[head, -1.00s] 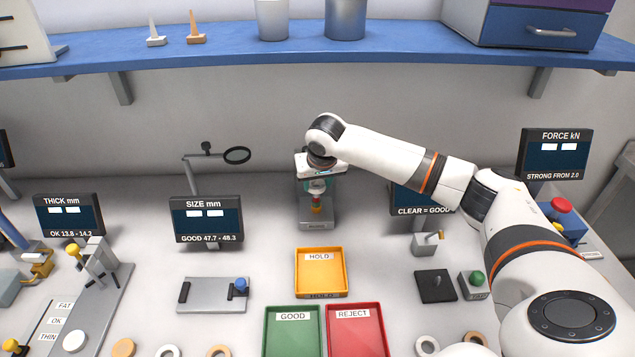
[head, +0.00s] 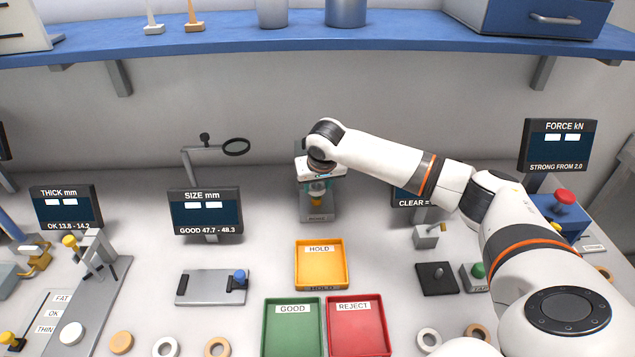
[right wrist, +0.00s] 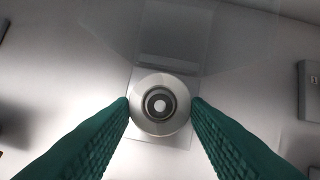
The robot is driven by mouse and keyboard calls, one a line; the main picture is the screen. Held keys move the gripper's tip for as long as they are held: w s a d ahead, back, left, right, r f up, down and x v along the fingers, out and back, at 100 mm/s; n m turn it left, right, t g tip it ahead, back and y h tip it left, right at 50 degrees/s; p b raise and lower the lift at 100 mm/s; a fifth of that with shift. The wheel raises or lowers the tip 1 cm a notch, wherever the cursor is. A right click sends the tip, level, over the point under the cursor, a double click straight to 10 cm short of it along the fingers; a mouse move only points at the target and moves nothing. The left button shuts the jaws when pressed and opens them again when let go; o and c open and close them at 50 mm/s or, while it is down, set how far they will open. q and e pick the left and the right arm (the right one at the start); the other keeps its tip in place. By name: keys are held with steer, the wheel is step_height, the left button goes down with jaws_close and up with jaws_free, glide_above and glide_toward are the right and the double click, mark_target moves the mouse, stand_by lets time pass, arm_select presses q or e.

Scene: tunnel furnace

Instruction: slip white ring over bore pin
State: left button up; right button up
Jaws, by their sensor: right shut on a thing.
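My right gripper (head: 318,186) points down over the grey bore stand (head: 317,216) at the back middle. In the right wrist view its green fingers (right wrist: 160,108) are shut on a white ring (right wrist: 160,128), one on each side. The round light top of the bore pin (right wrist: 159,104) shows through the ring's hole, close to centred, with a dark band around it. I cannot tell whether the ring is just above the pin or around it. In the head view the fingers and a small yellow part hide the ring. My left gripper is not in view.
The yellow HOLD tray (head: 320,286) stands in front of the stand, with the green GOOD tray (head: 292,345) and red REJECT tray (head: 360,345) nearer. The SIZE display (head: 205,211) stands left. Several loose rings lie along the front. My right arm partly covers the CLEAR display (head: 411,199).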

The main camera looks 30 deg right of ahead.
steer(key=o, duration=1)
steer(key=shift+o, duration=0.2)
